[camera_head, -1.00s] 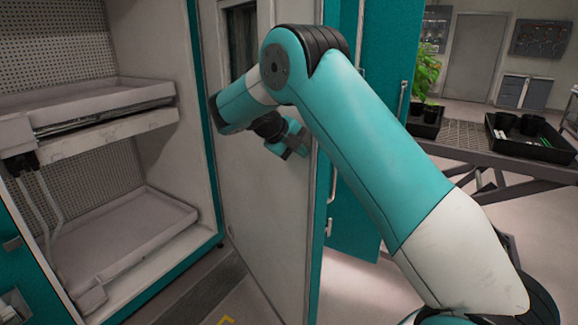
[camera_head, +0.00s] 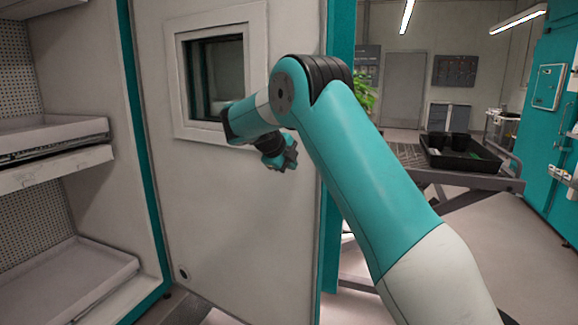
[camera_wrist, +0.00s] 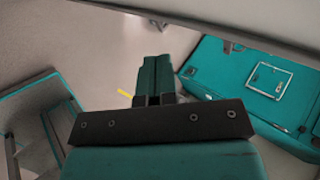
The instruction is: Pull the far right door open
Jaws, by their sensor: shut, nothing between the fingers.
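A chamber door (camera_head: 230,230) stands open in the head view, with its pale inner face toward me. It has a framed window (camera_head: 215,75) and a teal free edge (camera_head: 338,60) on the right. Its hinge side meets the teal frame of the open chamber (camera_head: 143,150). My arm reaches across in front of the door. My gripper (camera_head: 286,158) is shut and empty at the inner face, below and right of the window; contact cannot be told. In the wrist view its fingers (camera_wrist: 155,72) are together with nothing between them. The door's outer handle is hidden.
White trays (camera_head: 70,272) sit in the chamber at left. A mesh cart (camera_head: 450,180) with a black tray (camera_head: 460,157) stands behind the door at right. A teal cabinet (camera_head: 550,50) is at far right. Floor between cart and cabinet is clear.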

